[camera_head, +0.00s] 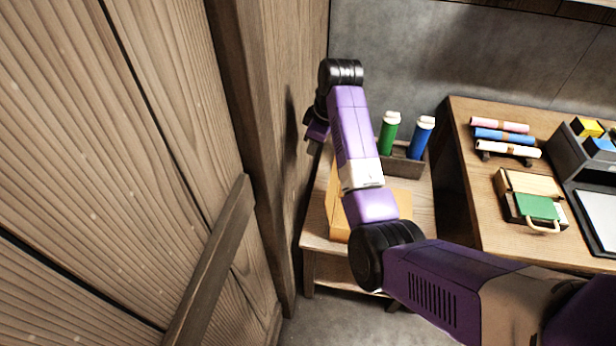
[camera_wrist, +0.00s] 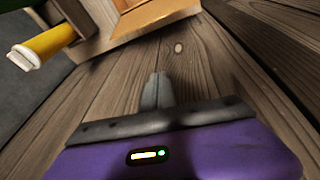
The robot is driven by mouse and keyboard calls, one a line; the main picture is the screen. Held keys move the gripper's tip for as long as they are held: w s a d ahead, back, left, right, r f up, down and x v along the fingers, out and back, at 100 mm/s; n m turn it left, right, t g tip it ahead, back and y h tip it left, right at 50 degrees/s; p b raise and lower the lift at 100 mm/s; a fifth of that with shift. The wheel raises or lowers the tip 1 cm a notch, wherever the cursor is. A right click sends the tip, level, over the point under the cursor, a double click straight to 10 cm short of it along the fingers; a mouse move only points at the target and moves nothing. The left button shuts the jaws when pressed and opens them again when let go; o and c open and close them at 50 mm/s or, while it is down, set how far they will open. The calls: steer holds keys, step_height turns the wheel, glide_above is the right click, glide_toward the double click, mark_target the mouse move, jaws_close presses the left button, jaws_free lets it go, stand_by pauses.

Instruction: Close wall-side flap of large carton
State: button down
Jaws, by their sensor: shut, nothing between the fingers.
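The large carton (camera_head: 340,218) is orange-tan and stands on a small wooden table beside the plank wall. My arm crosses in front of it and hides much of it, so I cannot tell how each flap lies. In the wrist view, an orange-tan carton panel (camera_wrist: 155,14) shows at the top edge, beyond my fingertips. My gripper (camera_head: 311,146) is beyond the carton, close to the plank wall, and partly hidden by my wrist. In the wrist view my gripper (camera_wrist: 158,80) is shut and empty, with wood planks behind its fingers and a visible gap to the carton.
A green bottle (camera_head: 389,133) and a blue bottle (camera_head: 421,138) stand in a rack behind the carton. A yellow bottle (camera_wrist: 45,46) shows in the wrist view. The plank wall (camera_head: 250,130) bounds the left side. A desk (camera_head: 470,200) with rolls and a case stands right.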

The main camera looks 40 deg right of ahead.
steer(key=s+f+n+g+y+p, duration=0.1)
steer(key=s+f, duration=0.4)
steer(key=f, duration=0.5)
steer(key=shift+s+a+f+n+g+p, duration=0.25)
steer(key=shift+a+n+g+p, duration=0.2)
steer(key=shift+p, duration=0.3)
steer(key=shift+d, duration=0.15)
